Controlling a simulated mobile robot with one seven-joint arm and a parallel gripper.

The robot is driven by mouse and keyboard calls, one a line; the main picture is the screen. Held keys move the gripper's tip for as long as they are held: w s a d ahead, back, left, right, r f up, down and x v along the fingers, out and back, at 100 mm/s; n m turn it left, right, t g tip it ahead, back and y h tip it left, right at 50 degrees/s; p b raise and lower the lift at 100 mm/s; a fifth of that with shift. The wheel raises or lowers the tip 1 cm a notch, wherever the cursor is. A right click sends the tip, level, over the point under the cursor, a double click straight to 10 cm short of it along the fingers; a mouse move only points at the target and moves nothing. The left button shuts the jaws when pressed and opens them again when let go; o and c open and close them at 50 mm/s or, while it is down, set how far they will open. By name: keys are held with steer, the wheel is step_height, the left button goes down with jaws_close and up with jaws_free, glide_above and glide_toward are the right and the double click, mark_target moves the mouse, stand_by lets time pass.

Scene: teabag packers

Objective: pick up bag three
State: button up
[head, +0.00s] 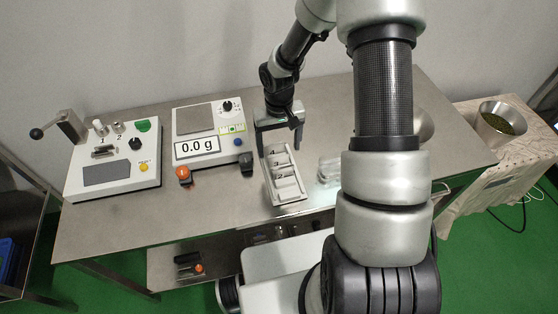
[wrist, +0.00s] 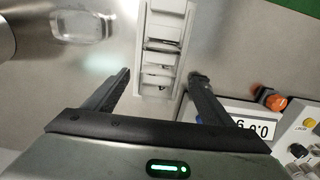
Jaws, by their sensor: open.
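A narrow white tray (head: 302,191) with several compartments lies on the steel table, and it runs down the middle of the wrist view (wrist: 143,45). My gripper (head: 281,150) is open above the far part of the tray. In the wrist view my gripper's fingers (wrist: 158,76) stand apart, one to each side of the tray, with nothing between them held.
A scale (head: 194,118) reading 0.0 g stands left of the tray, with an orange-topped object (head: 183,174) and a dark one (head: 247,163) before it. A sealing machine (head: 112,158) is farther left.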

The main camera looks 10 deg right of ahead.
mark_target(279, 156)
steer(key=shift+w+d+f, duration=0.1)
steer(key=shift+w+f, duration=0.05)
steer(key=shift+f, duration=1.4)
steer(key=shift+w+f, duration=0.1)
steer(key=shift+f, duration=1.4)
steer(key=shift+c, duration=0.6)
steer(key=c, duration=1.1)
